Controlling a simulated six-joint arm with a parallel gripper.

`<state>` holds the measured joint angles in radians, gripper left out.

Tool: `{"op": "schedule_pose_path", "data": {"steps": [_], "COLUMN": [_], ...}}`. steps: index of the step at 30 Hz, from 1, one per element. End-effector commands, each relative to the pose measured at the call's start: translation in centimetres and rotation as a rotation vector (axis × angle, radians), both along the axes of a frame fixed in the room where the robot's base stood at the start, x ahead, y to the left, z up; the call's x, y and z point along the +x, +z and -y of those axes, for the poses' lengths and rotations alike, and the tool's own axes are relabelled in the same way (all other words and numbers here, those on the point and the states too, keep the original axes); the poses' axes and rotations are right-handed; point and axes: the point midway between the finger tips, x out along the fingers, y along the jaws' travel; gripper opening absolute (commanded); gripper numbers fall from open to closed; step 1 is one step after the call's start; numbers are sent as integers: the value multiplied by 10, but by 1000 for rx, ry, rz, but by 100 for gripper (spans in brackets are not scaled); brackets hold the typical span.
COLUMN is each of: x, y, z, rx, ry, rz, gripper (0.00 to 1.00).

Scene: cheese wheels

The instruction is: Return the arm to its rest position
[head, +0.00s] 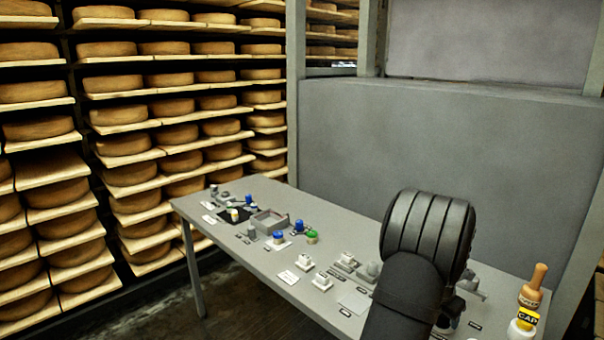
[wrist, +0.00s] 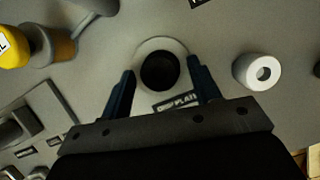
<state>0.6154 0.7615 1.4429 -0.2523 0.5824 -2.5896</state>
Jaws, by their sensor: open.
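My gripper (wrist: 162,66) is open in the wrist view, with its two dark blue fingers apart. Between and beyond the fingertips is a dark round thing (wrist: 159,71) on a pale round plate (wrist: 178,46). Nothing is seen gripped, and I cannot tell the height of the fingers above the table. In the head view my black arm stands over the right part of the grey table (head: 262,190), and it hides most of the gripper.
A white ring-shaped piece (wrist: 242,71) lies right of the gripper. A yellow-labelled piece (wrist: 12,48) is at left. In the head view, a bottle marked CAP (head: 526,320) stands at the table's right end. A grey tray (head: 270,222) and several small pieces occupy the table. Cheese shelves (head: 125,83) stand behind.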

Motion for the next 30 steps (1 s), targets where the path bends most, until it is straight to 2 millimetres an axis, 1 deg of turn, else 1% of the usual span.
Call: {"op": "schedule_pose_path", "data": {"steps": [1,3,6,12,20,23,26,27,30], "x": [0,1,0,0,0,-1,-1,-1,-4], "y": [-1,10,17,21,20,14,1,4,23], "z": [0,0,0,0,0,0,0,-1,-7], "rx": [-1,-2,0,0,1,1,2,-1,-2], "ry": [0,-1,-1,-1,-1,-1,1,0,-1], "rz": [1,3,2,0,0,-2,-3,1,3], "gripper": [57,57,57,57,57,57,57,57,57]}}
